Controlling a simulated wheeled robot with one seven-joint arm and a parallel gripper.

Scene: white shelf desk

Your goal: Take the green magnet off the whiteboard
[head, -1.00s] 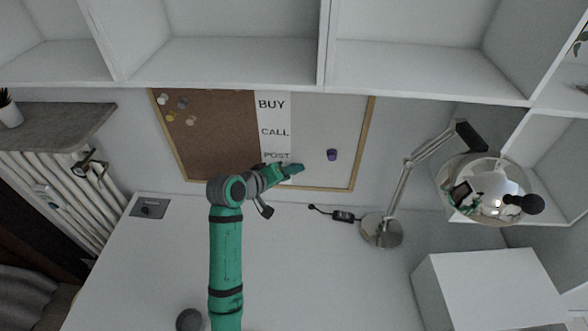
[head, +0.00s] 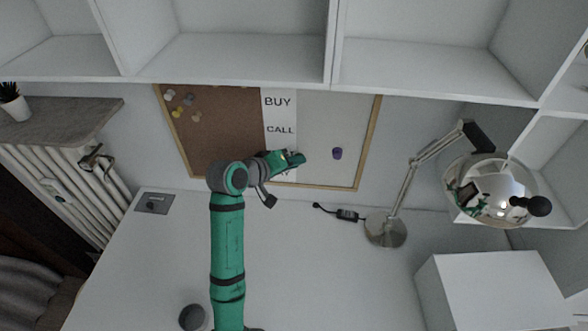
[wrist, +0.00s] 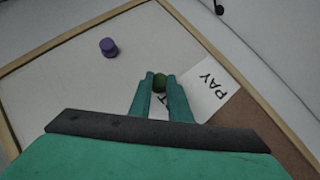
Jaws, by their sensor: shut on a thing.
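The green magnet (wrist: 159,83) shows between my gripper's fingertips in the wrist view, with the whiteboard behind it. My gripper (wrist: 161,80) is shut on it. In the head view my gripper (head: 297,158) is in front of the lower middle of the board, near the paper list, and hides the magnet. The whiteboard (head: 345,120) is the right half of a wood-framed board; it also shows in the wrist view (wrist: 60,85). I cannot tell whether the magnet still touches the board.
A purple magnet (head: 337,153) is on the whiteboard to the right of my gripper. A paper list (head: 279,115) hangs beside the cork half (head: 225,130) with several pins. A desk lamp (head: 386,229) stands at right. White shelves (head: 230,60) overhang the board.

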